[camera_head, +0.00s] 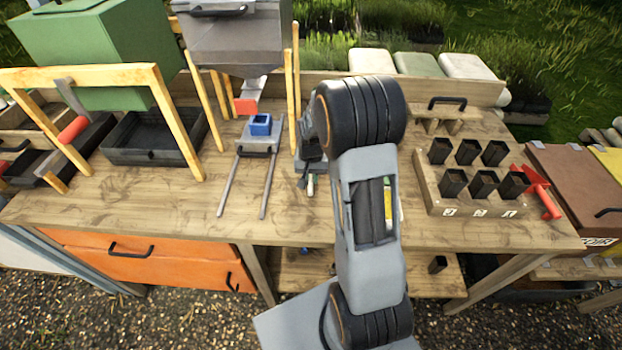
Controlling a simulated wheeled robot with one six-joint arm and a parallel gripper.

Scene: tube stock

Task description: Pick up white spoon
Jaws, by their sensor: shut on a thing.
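My gripper (307,178) points down over the middle of the wooden workbench, and my arm hides part of it. It is shut on a small, slim white thing (311,187), which seems to be the white spoon. Only a short piece of it shows below the fingers, with a bit of green near it. I cannot tell whether it touches the bench top.
The workbench (150,215) carries a black tray (150,150), a hopper (240,35) above a blue cup (261,124) between two rails, and a wooden rack (432,190) of black square pots. A red tool (540,190) stands beside the rack. The front middle is clear.

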